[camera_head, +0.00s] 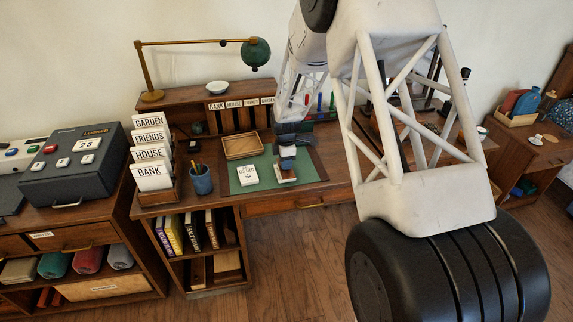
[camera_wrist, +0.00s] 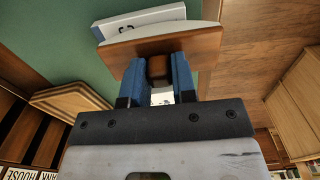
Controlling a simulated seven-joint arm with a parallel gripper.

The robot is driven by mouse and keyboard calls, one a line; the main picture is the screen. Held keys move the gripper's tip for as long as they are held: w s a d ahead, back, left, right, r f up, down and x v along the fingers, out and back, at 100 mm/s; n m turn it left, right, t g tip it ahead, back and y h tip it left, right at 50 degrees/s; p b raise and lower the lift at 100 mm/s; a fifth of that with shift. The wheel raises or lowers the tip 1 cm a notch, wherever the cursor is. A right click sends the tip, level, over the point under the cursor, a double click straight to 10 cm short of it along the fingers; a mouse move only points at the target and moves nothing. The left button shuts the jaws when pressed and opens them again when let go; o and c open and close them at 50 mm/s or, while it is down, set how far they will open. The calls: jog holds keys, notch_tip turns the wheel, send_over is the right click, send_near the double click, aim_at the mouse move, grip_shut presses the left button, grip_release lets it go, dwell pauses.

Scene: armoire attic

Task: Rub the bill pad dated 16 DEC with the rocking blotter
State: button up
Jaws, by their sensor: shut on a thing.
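My gripper (camera_head: 287,152) is over the green desk mat (camera_head: 262,163), shut on the wooden knob of the rocking blotter (camera_wrist: 190,45). The blotter has a brown wooden top and a pale curved underside. In the wrist view a white pad (camera_wrist: 140,20) with a blue edge lies just beyond and partly behind the blotter; its print is cut off. In the head view this pad (camera_head: 285,180) shows below the blotter; whether they touch is unclear. Another white pad (camera_head: 247,175) with dark print lies to the left on the mat, its date too small to read surely.
A wooden tray (camera_head: 242,145) sits behind the pads. A blue pencil cup (camera_head: 201,180) and a rack of labelled cards (camera_head: 153,165) stand left. A brass lamp (camera_head: 150,95) and the desk's upright slots (camera_head: 240,115) stand behind. The mat's front right is fairly clear.

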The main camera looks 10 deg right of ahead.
jog(key=shift+w, duration=0.85)
jog(key=shift+w+r, duration=0.1)
jog(key=shift+w, duration=0.05)
notch_tip(320, 180, up, 8)
jog(key=shift+f, duration=0.2)
